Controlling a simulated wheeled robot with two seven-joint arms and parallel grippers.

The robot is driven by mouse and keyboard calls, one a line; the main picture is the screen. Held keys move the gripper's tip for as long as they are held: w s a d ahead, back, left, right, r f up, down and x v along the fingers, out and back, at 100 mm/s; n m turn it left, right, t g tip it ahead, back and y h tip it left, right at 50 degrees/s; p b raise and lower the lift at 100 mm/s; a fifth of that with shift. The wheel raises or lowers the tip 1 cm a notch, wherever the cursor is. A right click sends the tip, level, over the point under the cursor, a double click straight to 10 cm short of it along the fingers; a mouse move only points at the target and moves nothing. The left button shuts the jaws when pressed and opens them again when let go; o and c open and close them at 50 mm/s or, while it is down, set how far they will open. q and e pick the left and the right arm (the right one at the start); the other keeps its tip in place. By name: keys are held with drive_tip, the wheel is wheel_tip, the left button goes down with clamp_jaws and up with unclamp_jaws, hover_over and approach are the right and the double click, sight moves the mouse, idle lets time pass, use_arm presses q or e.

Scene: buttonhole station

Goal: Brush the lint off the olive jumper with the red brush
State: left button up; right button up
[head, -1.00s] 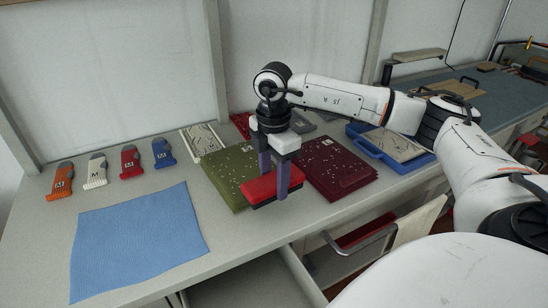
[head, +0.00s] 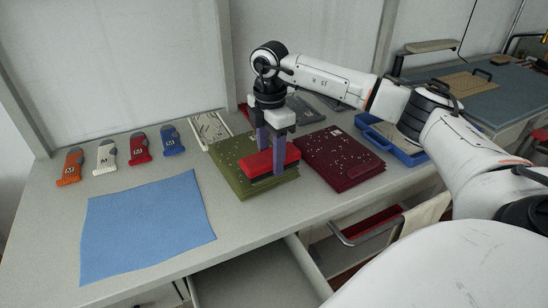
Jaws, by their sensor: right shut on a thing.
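The olive jumper (head: 228,162) lies folded on the bench, with white lint specks on its visible upper and left part. My right gripper (head: 273,160) is shut on the red brush (head: 286,154), one finger on each side of it. The brush is over the right part of the olive jumper and hides some of it. I cannot tell whether its underside touches the cloth. My left gripper is not in view.
A maroon folded garment (head: 340,158) with white specks lies just right. A blue tray (head: 398,145) is beyond it. A blue cloth (head: 148,228) lies left, below several coloured labelled items (head: 139,148). An open drawer (head: 262,275) juts out in front.

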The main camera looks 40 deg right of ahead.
drive_tip(key=shift+w+d+r, duration=0.2)
drive_tip(key=shift+w+d, duration=0.2)
drive_tip(key=shift+w, duration=1.45)
drive_tip(key=shift+w+d+r, duration=0.2)
drive_tip(key=shift+w+d, duration=0.2)
drive_tip(key=shift+w, duration=1.45)
drive_tip(key=shift+w+d+r, duration=0.2)
drive_tip(key=shift+w+d, duration=0.2)
drive_tip(key=shift+w, duration=1.45)
drive_tip(key=shift+s+a+r, duration=0.7)
drive_tip(key=shift+s+a, duration=1.05)
drive_tip(key=shift+s, duration=6.55)
drive_tip(key=w+d+r, duration=0.1)
drive_tip(key=w+d, duration=0.2)
drive_tip(key=w, duration=1.2)
drive_tip(key=shift+r, duration=0.15)
